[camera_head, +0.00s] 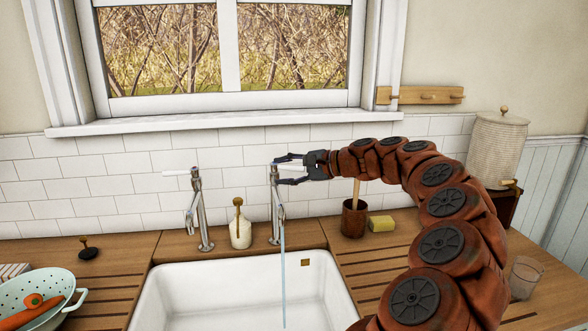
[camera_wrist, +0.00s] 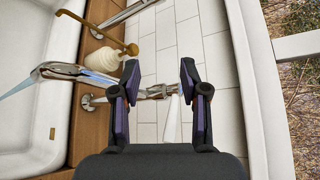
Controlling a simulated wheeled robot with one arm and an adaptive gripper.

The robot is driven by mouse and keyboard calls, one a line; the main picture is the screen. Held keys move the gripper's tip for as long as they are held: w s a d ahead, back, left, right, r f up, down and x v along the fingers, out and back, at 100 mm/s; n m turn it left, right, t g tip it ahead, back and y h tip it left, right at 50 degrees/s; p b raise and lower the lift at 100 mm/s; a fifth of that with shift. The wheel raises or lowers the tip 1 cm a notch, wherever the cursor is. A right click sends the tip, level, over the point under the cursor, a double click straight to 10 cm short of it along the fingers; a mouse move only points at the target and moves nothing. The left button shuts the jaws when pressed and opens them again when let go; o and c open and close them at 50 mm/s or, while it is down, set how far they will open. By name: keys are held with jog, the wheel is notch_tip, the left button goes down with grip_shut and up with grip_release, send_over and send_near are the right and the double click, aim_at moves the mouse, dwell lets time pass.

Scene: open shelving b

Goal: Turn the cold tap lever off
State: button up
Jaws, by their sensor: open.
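The right-hand chrome tap (camera_head: 275,208) stands behind the sink, and a stream of water (camera_head: 283,270) falls from its spout. I take it as the cold tap; no label is legible. My gripper (camera_head: 279,169) is open at the top of this tap, its fingers above and below the tap top in the head view. In the wrist view, the tap's chrome body (camera_wrist: 152,92) and white lever (camera_wrist: 172,118) show between the open fingers (camera_wrist: 158,70). I cannot tell whether either finger touches the lever. In the head view my gripper largely hides the lever.
The left tap (camera_head: 200,215) has a white lever pointing left and no visible water. A soap bottle (camera_head: 240,232) stands between the taps. A brown pot (camera_head: 354,218) and yellow sponge (camera_head: 381,224) sit right. The white sink (camera_head: 165,285) is in front; a colander (camera_head: 75,298) is left.

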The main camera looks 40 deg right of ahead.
aim_at(303, 168)
jog(key=d+m, duration=0.1)
jog(key=d, duration=0.2)
jog(key=d+f+m+t+h, duration=0.1)
jog(key=d, duration=0.3)
jog(key=d+m+t+h, duration=0.1)
jog(key=d, duration=0.2)
jog(key=shift+s+d+f, duration=0.15)
jog(key=shift+s+f, duration=0.15)
jog(key=shift+f, duration=0.1)
jog(key=shift+m, duration=0.3)
jog(key=shift+p+x, duration=1.1)
jog(key=shift+x, duration=2.7)
jog(key=shift+d, duration=0.1)
grip_shut()
